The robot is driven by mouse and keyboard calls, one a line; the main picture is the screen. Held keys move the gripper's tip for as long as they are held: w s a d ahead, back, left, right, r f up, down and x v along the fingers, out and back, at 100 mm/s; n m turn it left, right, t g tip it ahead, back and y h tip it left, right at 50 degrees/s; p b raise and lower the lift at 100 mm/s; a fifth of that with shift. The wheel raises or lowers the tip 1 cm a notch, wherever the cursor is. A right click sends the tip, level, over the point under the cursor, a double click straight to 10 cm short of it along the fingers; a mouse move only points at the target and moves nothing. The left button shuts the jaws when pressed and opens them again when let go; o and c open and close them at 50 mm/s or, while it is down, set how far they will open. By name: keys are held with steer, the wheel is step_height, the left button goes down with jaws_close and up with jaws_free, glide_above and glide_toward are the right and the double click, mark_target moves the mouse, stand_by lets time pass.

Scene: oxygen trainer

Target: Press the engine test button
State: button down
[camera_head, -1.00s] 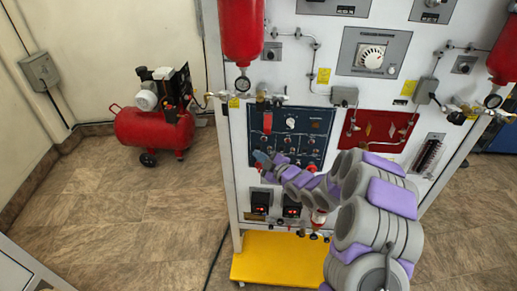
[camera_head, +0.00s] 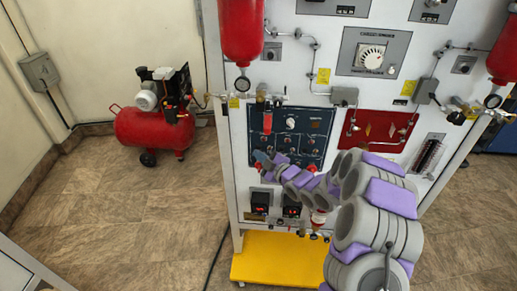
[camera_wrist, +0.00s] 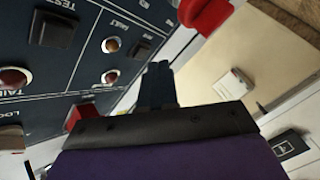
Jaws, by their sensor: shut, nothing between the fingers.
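The dark blue control panel (camera_head: 318,121) is on the front of the white trainer cabinet. My gripper (camera_head: 262,160) is in front of its lower left part in the head view. In the wrist view my gripper (camera_wrist: 158,72) has its dark fingers together and empty, near the panel's edge. That view shows a dark square button (camera_wrist: 52,29) beside the lettering "TEST" and another dark square button (camera_wrist: 140,48). I cannot read which one is the engine test button. Whether the fingertips touch the panel cannot be told.
A red part (camera_wrist: 205,12) is close to the fingertips in the wrist view. Small round lamps or knobs (camera_wrist: 13,78) are on the panel. Two dark display boxes (camera_head: 291,206) sit below it. A red compressor (camera_head: 152,128) stands at the left. The floor between is clear.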

steer(key=shift+w+p, duration=0.3)
steer(key=shift+w, duration=0.4)
stand_by(0.6)
steer(key=shift+s, duration=0.15)
stand_by(0.3)
steer(key=shift+s+r+b, duration=0.1)
steer(key=shift+s+b, duration=0.45)
steer(key=shift+s, duration=0.1)
steer(key=shift+s, duration=0.1)
steer(key=s+b, duration=0.2)
steer(key=s, duration=0.2)
steer(key=shift+s+b, duration=0.4)
stand_by(0.4)
